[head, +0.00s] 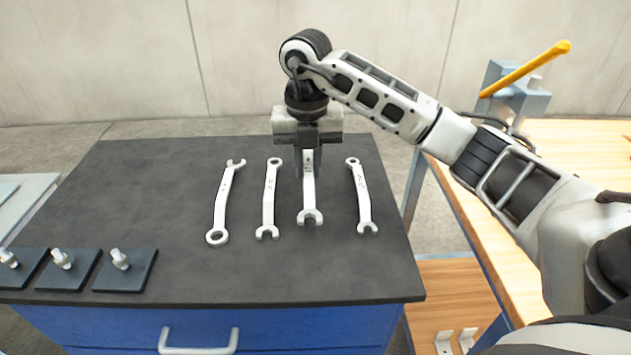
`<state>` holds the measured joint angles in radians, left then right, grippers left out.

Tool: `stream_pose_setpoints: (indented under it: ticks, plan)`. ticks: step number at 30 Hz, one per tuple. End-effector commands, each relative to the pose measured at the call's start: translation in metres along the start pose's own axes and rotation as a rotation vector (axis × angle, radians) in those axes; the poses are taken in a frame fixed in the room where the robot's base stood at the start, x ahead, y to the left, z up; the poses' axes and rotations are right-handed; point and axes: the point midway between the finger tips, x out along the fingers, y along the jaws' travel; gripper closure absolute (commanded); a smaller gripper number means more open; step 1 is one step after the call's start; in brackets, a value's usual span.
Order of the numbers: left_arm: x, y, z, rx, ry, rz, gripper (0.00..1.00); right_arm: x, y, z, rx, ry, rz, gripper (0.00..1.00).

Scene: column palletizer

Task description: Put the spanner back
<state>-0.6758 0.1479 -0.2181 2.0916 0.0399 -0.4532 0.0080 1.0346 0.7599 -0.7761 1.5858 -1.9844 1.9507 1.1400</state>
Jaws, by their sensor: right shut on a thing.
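Several silver spanners lie in a loose row on the dark top of the workbench (130,200). My right gripper (308,172) points down over the row and is shut on one spanner (310,200), the third from the left, hiding its far end. The held spanner's open jaw faces the near edge; I cannot tell if it touches the top. To its left are a spanner (269,200) and a further one (223,203) with its ring end near. To its right lies another spanner (361,197). My left gripper is not in view.
Dark square plates with upright bolts (124,270) stand at the front left. A blue drawer with a grey handle (198,342) is below. A wooden bench (560,150) with a vise (515,100) stands at the right. The bench top's middle left is clear.

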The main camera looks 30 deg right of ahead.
Motion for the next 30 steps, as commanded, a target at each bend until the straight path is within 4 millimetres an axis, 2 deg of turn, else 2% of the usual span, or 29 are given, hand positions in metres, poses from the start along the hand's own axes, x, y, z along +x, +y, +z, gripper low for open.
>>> stream_pose_setpoints:
  ticks: [8,13,25,26,28,30]
  plan:
    - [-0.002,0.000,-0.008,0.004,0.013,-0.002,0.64,0.022,-0.016,0.007,0.002,0.002,0.000,1.00]
    - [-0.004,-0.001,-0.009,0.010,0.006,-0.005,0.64,0.044,-0.014,0.006,0.000,0.001,0.002,1.00]
    - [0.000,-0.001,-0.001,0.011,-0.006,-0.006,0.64,0.052,-0.013,0.006,-0.001,-0.001,0.003,1.00]
    - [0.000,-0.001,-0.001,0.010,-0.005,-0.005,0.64,0.052,-0.013,0.006,-0.001,0.000,0.002,0.81]
    - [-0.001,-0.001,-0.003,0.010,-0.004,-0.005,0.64,0.051,-0.013,0.006,-0.001,0.000,0.002,0.62]
    - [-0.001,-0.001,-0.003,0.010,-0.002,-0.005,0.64,0.051,-0.013,0.006,-0.001,0.000,0.002,0.62]
